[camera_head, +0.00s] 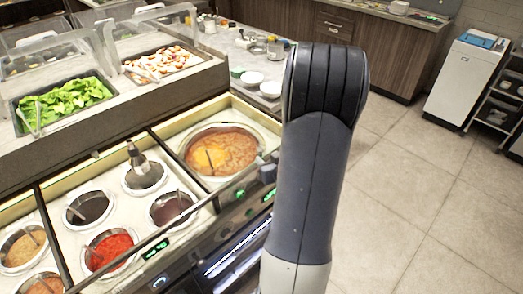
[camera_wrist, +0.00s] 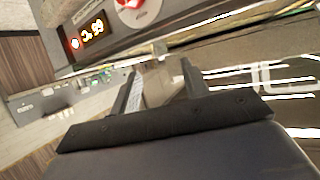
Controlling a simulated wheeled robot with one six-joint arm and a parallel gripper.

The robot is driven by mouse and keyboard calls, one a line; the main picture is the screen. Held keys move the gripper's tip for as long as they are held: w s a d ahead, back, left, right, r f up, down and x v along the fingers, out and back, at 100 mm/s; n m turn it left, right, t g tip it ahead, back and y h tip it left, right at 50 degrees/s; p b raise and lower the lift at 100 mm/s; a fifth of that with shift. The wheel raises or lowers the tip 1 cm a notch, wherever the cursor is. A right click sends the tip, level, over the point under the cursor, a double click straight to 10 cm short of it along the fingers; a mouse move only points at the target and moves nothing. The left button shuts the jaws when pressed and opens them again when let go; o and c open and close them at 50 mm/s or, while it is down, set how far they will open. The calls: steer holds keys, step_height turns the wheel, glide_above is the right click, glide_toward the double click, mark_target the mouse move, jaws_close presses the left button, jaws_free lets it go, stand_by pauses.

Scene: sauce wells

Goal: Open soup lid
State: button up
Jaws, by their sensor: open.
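The round soup well (camera_head: 238,150) holds orange-yellow soup, with a dark utensil handle standing in it, in the head view. I cannot make out a separate lid over it; a clear one could be hard to see. A small grey block (camera_head: 267,166) sits at the well's front right edge beside my arm; I cannot tell whether it is a handle or part of my gripper. In the wrist view my gripper (camera_wrist: 158,88) is open, its two dark fingers apart. A small pale block (camera_wrist: 160,48) shows just beyond the fingertips; contact is unclear.
Several sauce wells (camera_head: 108,247) lie left of the soup, along a front panel with green displays. A lit orange display (camera_wrist: 92,30) shows in the wrist view. Salad trays (camera_head: 62,102) stand behind on a raised counter. Open tiled floor (camera_head: 420,190) lies to the right.

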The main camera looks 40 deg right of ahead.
mark_target(261, 152)
steer(key=x, duration=0.6)
steer(key=shift+w+d+f+p, duration=0.1)
steer(key=shift+w+f+p, duration=0.1)
steer(key=shift+w+p, duration=0.2)
steer(key=shift+c, duration=0.5)
jaws_close()
